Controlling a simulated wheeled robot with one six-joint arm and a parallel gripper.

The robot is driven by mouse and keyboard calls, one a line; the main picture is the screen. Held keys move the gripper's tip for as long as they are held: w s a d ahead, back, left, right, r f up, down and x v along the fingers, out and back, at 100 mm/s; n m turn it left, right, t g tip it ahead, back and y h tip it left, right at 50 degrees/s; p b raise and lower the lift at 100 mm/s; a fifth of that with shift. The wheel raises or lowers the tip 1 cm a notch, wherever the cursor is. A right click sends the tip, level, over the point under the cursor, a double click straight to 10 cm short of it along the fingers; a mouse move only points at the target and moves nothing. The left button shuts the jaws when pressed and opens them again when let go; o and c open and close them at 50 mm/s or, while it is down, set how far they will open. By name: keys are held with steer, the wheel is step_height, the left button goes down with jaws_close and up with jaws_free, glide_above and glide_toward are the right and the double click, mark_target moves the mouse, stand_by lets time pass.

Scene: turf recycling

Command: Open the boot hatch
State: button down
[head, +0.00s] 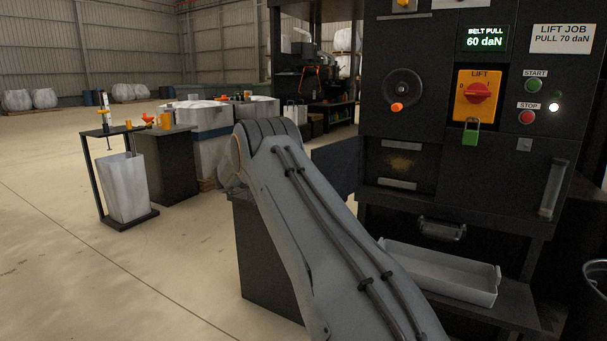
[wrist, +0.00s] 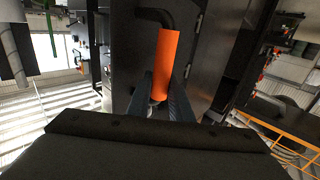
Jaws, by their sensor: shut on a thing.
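In the wrist view an orange handle (wrist: 170,55) on a bent dark bar stands in front of a dark metal panel (wrist: 132,40). My gripper (wrist: 164,82) has one finger on each side of the handle's lower end and is shut on it. I cannot tell for certain whether this panel is the boot hatch, or how far open it stands. In the head view my grey arm reaches across the middle, and its gripper end and the orange handle there are hidden.
The dark machine (head: 463,185) stands at right in the head view, with a crank wheel (head: 402,88), a yellow lift switch (head: 478,95) and a green padlock (head: 471,137). A pale tray (head: 440,275) sits below.

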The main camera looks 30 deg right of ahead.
steer(key=shift+s+d+r, duration=0.1)
steer(key=shift+d+r, duration=0.1)
steer(key=shift+d, duration=0.05)
steer(key=c, duration=1.6)
jaws_free()
steer(key=shift+s+d, duration=0.1)
steer(key=shift+d, duration=0.05)
steer(key=shift+a+f, duration=0.15)
steer(key=shift+a, duration=0.15)
steer(key=shift+a, duration=0.3)
steer(key=a, duration=0.2)
steer(key=w+a, duration=0.1)
steer(key=a, duration=0.4)
steer(key=shift+w, duration=0.4)
